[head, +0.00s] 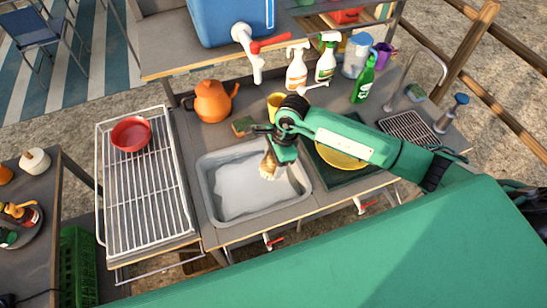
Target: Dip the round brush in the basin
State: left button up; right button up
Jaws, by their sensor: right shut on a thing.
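The basin (211,188) is a grey rectangular tub of pale, soapy-looking water set in the counter. My right gripper (271,152) is over the right part of the basin, shut on the round brush (268,170). The brush has a brown body and pale bristles that point down. The bristles appear at or just above the water; I cannot tell whether they touch it. The gripper's fingers are partly hidden by my arm. My left gripper is not in view.
A wire rack (150,200) with a red bowl (131,133) stands left of the basin. An orange kettle (211,101), a sponge (243,125) and a yellow cup (276,105) stand behind. A yellow bowl (340,158) is in the right sink under my arm. Spray bottles (297,68) stand farther back.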

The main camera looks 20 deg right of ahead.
jog(key=shift+d+b+x, duration=0.25)
jog(key=shift+b+x, duration=0.05)
jog(key=shift+x, duration=0.7)
jog(key=b+x, duration=0.2)
jog(key=x, duration=0.1)
jog(key=d+b+x, duration=0.1)
jog(key=b+x, duration=0.2)
jog(key=d+b+x, duration=0.1)
jog(key=b+x, duration=0.2)
jog(key=shift+d+f, duration=0.1)
jog(key=shift+f, duration=0.4)
jog(key=shift+r, duration=0.2)
jog(key=p+v, duration=0.1)
jog(key=v, duration=0.1)
jog(key=a+p+v, duration=0.1)
jog(key=v, duration=0.1)
jog(key=p+v, duration=0.1)
jog(key=v, duration=0.1)
jog(key=shift+a+r, duration=0.25)
jog(key=shift+r, duration=0.1)
jog(key=shift+a+p+v, duration=0.2)
jog(key=shift+p+v, duration=0.2)
jog(key=shift+v, duration=0.5)
jog(key=shift+a+p+v, duration=0.25)
jog(key=shift+p+v, duration=0.2)
jog(key=shift+v, duration=0.5)
jog(key=shift+a+p+v, duration=0.2)
jog(key=shift+p+v, duration=0.2)
jog(key=shift+v, duration=0.5)
